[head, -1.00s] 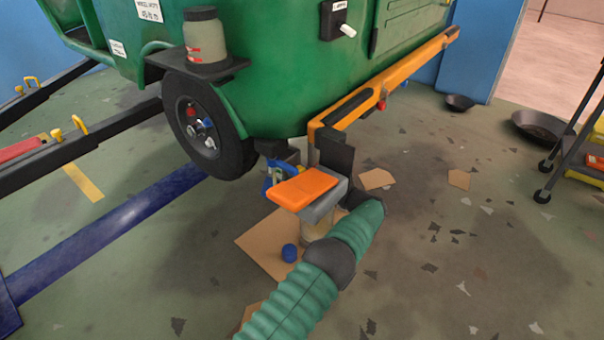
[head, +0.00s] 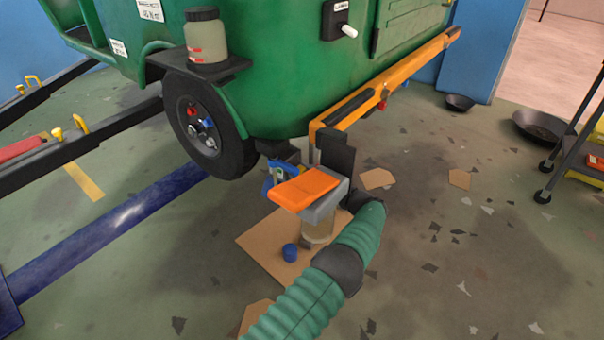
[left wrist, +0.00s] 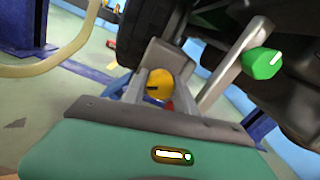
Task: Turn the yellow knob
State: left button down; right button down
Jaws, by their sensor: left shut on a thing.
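The yellow knob (left wrist: 160,82) shows in the left wrist view as a round yellow piece with a dark slot-like mark, low under the vehicle. My left gripper (left wrist: 157,93) has its fingers on both sides of it and is shut on it. Blue and red parts show just below the knob. In the head view my left gripper (head: 279,176), with an orange cover, sits under the green rickshaw's (head: 265,95) near corner. The knob is mostly hidden there behind the gripper. My right gripper is not in view.
A black wheel (head: 203,125) stands left of the gripper, and an orange rail (head: 400,75) runs above and right. A green-tipped lever (left wrist: 262,63) is close in the wrist view.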

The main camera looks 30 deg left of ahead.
pick_arm(q)
jog(key=n, duration=0.3)
jog(key=n+b, duration=0.1)
jog(key=n, duration=0.1)
jog(key=shift+d+f+n, duration=0.2)
jog(key=shift+d+n, duration=0.05)
jog(key=shift+n, duration=0.05)
jog(key=n+b, duration=0.1)
jog(key=n, duration=0.4)
jog(key=shift+f+n+b, duration=0.15)
jog(key=shift+n+b, duration=0.15)
jog(key=n+b, duration=0.1)
jog(key=n, duration=0.1)
jog(key=n+b, duration=0.1)
jog(key=n, duration=0.2)
jog(key=shift+s+f+n+g, duration=0.15)
jog(key=shift+n+g, duration=0.15)
jog(key=n+b, duration=0.2)
jog(key=n, duration=0.2)
jog(key=shift+n+b, duration=0.6)
jog(key=shift+n, duration=0.3)
jog(key=shift+a, duration=0.1)
